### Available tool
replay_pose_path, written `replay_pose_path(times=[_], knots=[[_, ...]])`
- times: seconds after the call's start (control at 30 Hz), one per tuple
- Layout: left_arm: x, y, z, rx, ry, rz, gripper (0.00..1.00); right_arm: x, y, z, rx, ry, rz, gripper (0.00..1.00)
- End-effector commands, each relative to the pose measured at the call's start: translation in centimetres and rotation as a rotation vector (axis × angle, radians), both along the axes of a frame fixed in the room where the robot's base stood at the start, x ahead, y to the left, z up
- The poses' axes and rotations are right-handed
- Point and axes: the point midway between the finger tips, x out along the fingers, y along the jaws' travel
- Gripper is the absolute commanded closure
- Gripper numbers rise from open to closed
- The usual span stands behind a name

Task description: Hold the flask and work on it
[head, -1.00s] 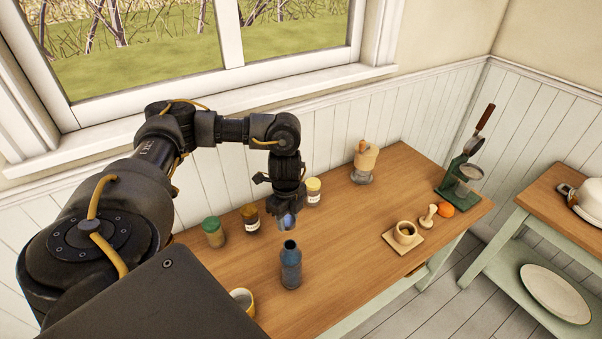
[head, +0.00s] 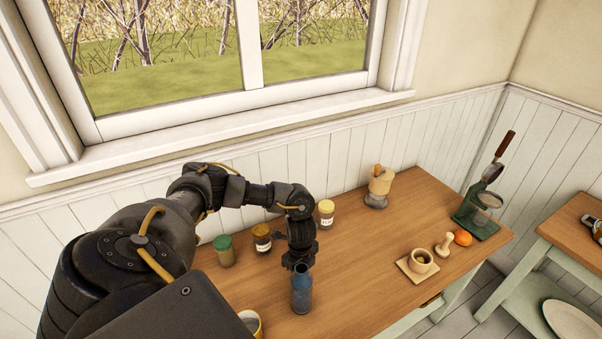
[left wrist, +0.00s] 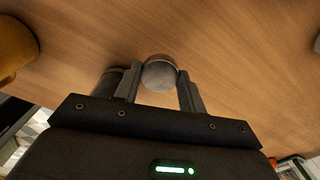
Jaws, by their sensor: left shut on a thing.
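The flask (head: 301,293), a dark blue bottle with a narrow neck, stands upright on the wooden table in the head view. My left gripper (head: 301,264) points down at its top, just behind the neck in this view. In the left wrist view, the left gripper's fingers (left wrist: 161,82) are shut around a round grey end (left wrist: 160,74), which appears to be the flask's top. The fingers' contact is hidden in the head view. My right gripper is not in view.
Jars with green (head: 224,250), brown (head: 262,238) and yellow (head: 326,213) lids stand behind the flask. A yellow mug (head: 251,322) is at front left. A wooden cup (head: 421,261), pestle (head: 444,245), orange (head: 463,238) and green press (head: 478,222) are at right. Table between is clear.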

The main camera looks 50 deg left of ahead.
Motion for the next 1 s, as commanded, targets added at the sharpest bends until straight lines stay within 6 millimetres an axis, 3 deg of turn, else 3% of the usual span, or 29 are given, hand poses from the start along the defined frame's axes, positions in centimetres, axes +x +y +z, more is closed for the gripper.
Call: replay_pose_path(times=[0.23,0.67,0.7,0.87,1.0], knots=[[-0.1,0.0,-3.4,0.002,0.003,0.002,0.87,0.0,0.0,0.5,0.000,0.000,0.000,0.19],[-0.1,0.0,-4.2,0.001,0.002,0.000,0.87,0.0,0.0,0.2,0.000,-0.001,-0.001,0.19],[-0.1,0.0,-4.1,0.001,0.001,0.000,0.57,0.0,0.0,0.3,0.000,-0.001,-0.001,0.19],[-0.1,0.0,-4.1,0.001,0.001,0.000,0.38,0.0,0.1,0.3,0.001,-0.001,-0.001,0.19],[-0.1,0.0,-4.0,0.001,0.001,0.000,0.38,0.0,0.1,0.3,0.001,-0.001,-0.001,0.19]])
